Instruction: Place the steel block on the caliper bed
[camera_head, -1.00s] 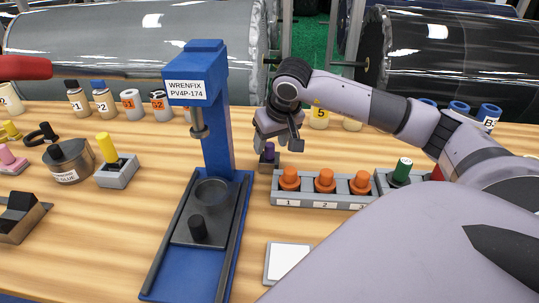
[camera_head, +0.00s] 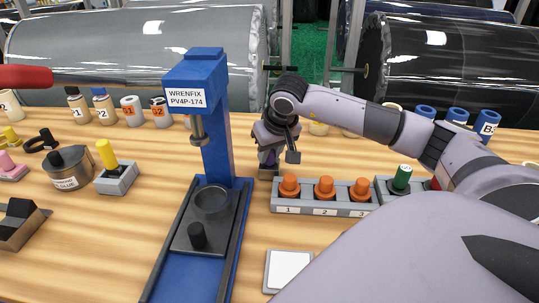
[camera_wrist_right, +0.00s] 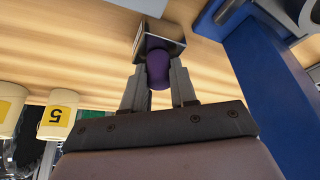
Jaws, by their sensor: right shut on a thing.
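The steel block (camera_head: 268,172) is a small grey block with a purple knob on top, on the table behind the numbered rack. My right gripper (camera_head: 268,150) is above it, shut on the purple knob. In the right wrist view the knob (camera_wrist_right: 157,70) sits between both fingers (camera_wrist_right: 158,88), with the metal block (camera_wrist_right: 162,36) beyond. The blue caliper stand labelled WRENFIX PV4P-174 (camera_head: 218,130) is left of the gripper. Its dark bed (camera_head: 222,232) carries a round ring (camera_head: 212,202) and a black knob (camera_head: 197,236). My left gripper is not in view.
A grey rack (camera_head: 325,207) with orange-knobbed pieces stands right of the caliper. A white pad (camera_head: 288,270) lies in front. A red handle (camera_head: 25,77) reaches in at the left. A glue pot (camera_head: 70,168) and a yellow-knobbed block (camera_head: 115,178) stand left. Wrapped rolls (camera_head: 130,55) are behind.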

